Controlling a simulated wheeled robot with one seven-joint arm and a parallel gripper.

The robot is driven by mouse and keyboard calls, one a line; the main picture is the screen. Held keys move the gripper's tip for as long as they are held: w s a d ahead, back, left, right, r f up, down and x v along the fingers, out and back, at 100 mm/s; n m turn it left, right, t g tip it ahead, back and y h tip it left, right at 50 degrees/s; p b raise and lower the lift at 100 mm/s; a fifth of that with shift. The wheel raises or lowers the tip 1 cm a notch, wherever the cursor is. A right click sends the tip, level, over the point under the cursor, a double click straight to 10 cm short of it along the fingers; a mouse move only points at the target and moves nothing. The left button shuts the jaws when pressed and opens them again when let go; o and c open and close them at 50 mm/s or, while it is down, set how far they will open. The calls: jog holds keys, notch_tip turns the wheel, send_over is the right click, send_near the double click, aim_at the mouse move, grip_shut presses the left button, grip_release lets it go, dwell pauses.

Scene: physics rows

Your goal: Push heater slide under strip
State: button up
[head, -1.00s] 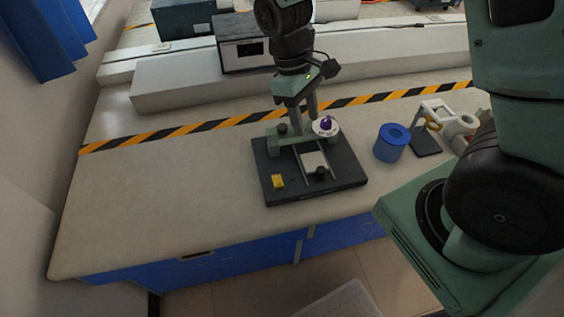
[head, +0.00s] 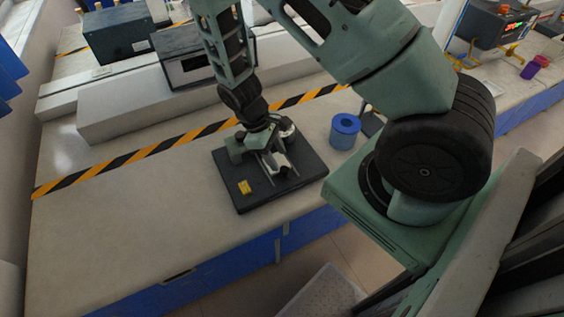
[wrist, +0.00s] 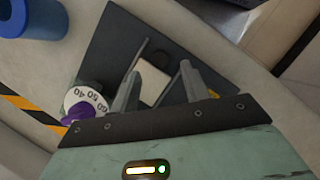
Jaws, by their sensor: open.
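The dark base plate (head: 230,200) of the apparatus lies on the bench, and its dark corner shows in the wrist view (wrist: 112,35). A pale cream plate (wrist: 153,82), which looks like the heater slide, lies between thin rails. My gripper (wrist: 161,72) is open and low over it, one finger at each side; I cannot tell whether they touch it. In the head view my gripper (head: 279,168) hides most of the slide. A white numbered dial (wrist: 84,103) with a purple knob (wrist: 76,114) stands beside the left finger. I cannot make out the strip.
A yellow block (head: 244,187) sits on the base plate's near left part. A blue cylinder (head: 345,130) stands right of the plate. A yellow-black striped line (head: 130,157) runs behind. The bench (head: 130,220) left of the plate is clear.

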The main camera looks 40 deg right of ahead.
aim_at(284, 169)
jog(key=shift+p+x, duration=0.35)
jog(key=shift+x, duration=2)
